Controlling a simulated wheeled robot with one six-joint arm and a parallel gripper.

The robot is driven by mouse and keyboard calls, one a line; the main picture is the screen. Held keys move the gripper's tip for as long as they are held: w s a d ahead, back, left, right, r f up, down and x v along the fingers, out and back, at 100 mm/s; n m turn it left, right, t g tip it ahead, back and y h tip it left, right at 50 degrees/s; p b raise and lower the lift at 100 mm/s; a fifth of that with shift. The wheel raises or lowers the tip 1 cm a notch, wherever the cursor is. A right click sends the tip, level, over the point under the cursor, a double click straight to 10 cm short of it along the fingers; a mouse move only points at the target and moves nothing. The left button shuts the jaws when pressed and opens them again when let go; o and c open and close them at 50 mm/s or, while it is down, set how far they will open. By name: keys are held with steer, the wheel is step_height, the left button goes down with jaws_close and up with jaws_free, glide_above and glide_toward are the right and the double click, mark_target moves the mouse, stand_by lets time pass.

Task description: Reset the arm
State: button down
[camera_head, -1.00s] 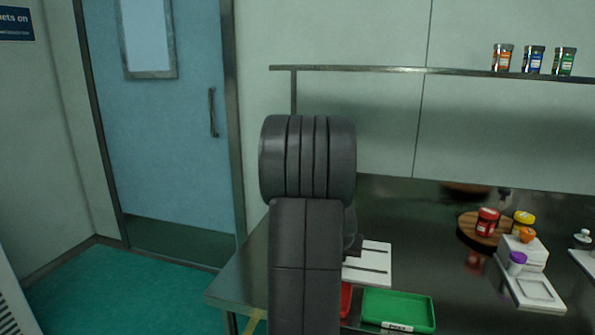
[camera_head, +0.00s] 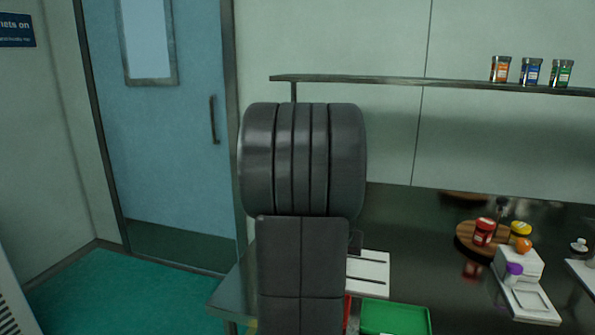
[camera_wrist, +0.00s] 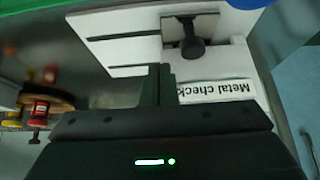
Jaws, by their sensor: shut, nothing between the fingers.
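My gripper (camera_wrist: 159,85) shows in the wrist view with its two dark fingers together and nothing between them. It is over the bench beside a white slotted plate labelled "Metal check" (camera_wrist: 120,50). A dark knob on a metal block (camera_wrist: 190,32) sits at the plate's edge. In the head view my own arm stands raised in the middle and hides the gripper. The white slotted plate (camera_head: 372,274) shows just right of the arm, partly hidden.
A green tray (camera_head: 395,320) lies in front of the plate. A round wooden board (camera_head: 468,243) with a red jar (camera_head: 484,231) is at the right, near a white scale (camera_head: 520,262). A shelf (camera_head: 430,84) with several jars runs along the wall.

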steer(key=b+x, duration=0.4)
steer(key=x, duration=0.5)
steer(key=shift+f, duration=0.25)
steer(key=shift+w+a, duration=0.4)
steer(key=shift+a, duration=0.25)
steer(key=d+p, duration=0.1)
steer(key=d, duration=0.1)
steer(key=s+d+p, duration=0.1)
steer(key=d+p, duration=0.1)
steer(key=s+d+r+p, duration=0.1)
steer(key=d+p, duration=0.1)
steer(key=shift+d, duration=0.1)
steer(key=p+v, duration=0.5)
steer(key=v, duration=0.5)
steer(key=shift+s, duration=0.25)
steer(key=shift+r, duration=0.1)
